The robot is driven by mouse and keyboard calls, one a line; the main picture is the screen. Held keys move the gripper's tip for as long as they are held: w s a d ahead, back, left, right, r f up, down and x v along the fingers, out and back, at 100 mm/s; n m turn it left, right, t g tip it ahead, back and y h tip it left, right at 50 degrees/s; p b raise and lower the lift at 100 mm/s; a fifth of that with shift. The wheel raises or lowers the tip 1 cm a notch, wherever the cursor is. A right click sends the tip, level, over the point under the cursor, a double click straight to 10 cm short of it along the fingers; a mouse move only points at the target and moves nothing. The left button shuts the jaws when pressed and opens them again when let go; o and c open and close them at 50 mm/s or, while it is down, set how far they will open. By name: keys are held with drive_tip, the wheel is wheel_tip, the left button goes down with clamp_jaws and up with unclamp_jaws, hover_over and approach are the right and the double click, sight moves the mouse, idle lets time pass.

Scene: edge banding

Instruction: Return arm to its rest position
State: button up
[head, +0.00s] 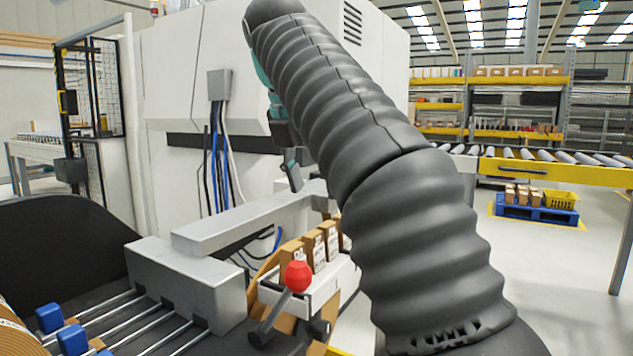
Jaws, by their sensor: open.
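My arm, in a ribbed dark sleeve (350,120), rises from the lower right of the head view and leans up to the left, with its bend at the top edge. My gripper (291,172) shows only in part behind the arm, pointing down, with teal and dark parts. It is open, and I see nothing held in it. It hangs in front of the white machine (185,80), above the grey metal beam (250,218). The arm hides the rest of it.
A red-knobbed lever (297,276) stands at the front beside a white bin (325,285) of brown boxes (313,250). A grey block with rods (185,285) is at lower left. A roller conveyor (550,165) and a blue pallet (535,212) stand at right, with open floor nearby.

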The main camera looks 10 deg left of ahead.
drive_tip(key=s+d+f+m, duration=0.2)
drive_tip(key=d+f+m, duration=0.2)
drive_tip(key=d+m, duration=0.35)
drive_tip(key=s+d+f+m, duration=0.2)
drive_tip(key=d+f+m, duration=0.3)
drive_tip(key=d+m, duration=0.3)
drive_tip(key=s+d+f+m, duration=0.4)
drive_tip(key=s+f+m, duration=0.1)
drive_tip(key=f, duration=0.2)
drive_tip(key=s+d+f+m+y, duration=0.1)
drive_tip(key=s+d+f+m, duration=0.2)
drive_tip(key=s+f+m, duration=0.2)
drive_tip(key=s+d+f+m+t, duration=0.1)
drive_tip(key=s+d+f+m, duration=0.3)
drive_tip(key=f, duration=0.7)
drive_tip(key=shift+s+d+m, duration=0.3)
drive_tip(key=shift+s+m, duration=0.1)
drive_tip(key=shift+m, duration=0.65)
